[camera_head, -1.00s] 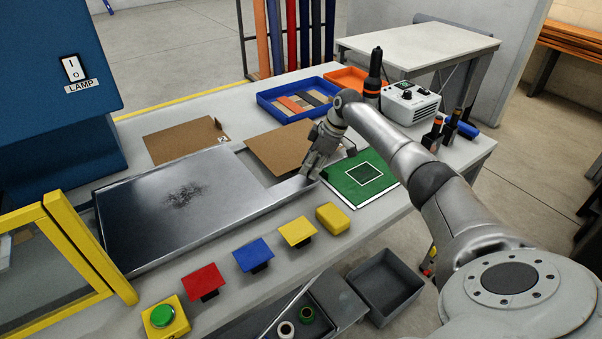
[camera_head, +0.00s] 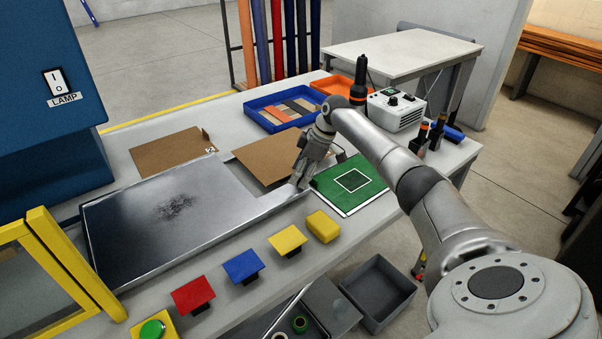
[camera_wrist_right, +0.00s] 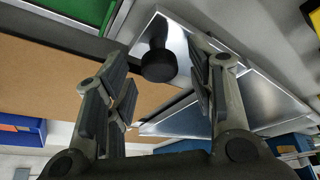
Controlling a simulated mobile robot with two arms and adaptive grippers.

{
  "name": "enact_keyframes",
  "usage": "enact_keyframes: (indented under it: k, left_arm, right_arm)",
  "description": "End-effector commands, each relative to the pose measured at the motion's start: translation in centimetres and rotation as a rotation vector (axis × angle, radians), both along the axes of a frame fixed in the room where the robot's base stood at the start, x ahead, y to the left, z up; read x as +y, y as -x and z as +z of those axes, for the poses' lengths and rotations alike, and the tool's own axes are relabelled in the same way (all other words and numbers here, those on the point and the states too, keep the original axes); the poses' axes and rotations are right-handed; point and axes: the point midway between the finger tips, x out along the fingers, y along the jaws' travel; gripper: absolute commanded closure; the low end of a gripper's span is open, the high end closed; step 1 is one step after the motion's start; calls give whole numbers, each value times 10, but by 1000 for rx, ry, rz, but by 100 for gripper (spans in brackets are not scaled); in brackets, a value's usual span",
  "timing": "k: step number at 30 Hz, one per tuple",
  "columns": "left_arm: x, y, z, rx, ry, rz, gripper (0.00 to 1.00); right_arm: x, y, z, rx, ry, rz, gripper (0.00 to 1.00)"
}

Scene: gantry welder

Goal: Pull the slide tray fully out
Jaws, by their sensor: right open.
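The slide tray (camera_head: 130,225) is a flat, shiny metal tray with a dark sooty patch. It lies on the left of the bench in the head view, with a narrow metal part reaching right to my right gripper (camera_head: 299,182). In the right wrist view, a round black knob (camera_wrist_right: 158,64) stands on the shiny metal (camera_wrist_right: 180,38). My open right gripper (camera_wrist_right: 160,95) has its fingers on either side of the knob, with visible gaps; I see no contact. In the head view the gripper hides the knob. My left gripper is not in view.
A green mat (camera_head: 330,190) lies just right of the gripper. Brown boards (camera_head: 255,160) lie behind it. Red (camera_head: 193,295), blue (camera_head: 243,266) and yellow (camera_head: 287,239) plates line the front edge. A yellow frame (camera_head: 75,265) stands at left. Grey bins (camera_head: 378,290) sit below the bench.

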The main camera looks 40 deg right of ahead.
Motion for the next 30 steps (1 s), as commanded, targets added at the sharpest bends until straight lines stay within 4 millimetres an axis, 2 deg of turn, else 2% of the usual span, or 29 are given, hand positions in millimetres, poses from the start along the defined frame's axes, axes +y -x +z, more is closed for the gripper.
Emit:
enact_keyframes:
  k: [15, 21, 30]
  left_arm:
    - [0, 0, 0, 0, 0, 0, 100]
    - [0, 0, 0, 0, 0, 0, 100]
    - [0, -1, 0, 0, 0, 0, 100]
  right_arm:
    - [-26, 27, 90, -4, 1, -2, 50]
    - [-29, 32, 106, -2, 0, 1, 50]
    - [-30, 33, 107, -1, 1, 0, 50]
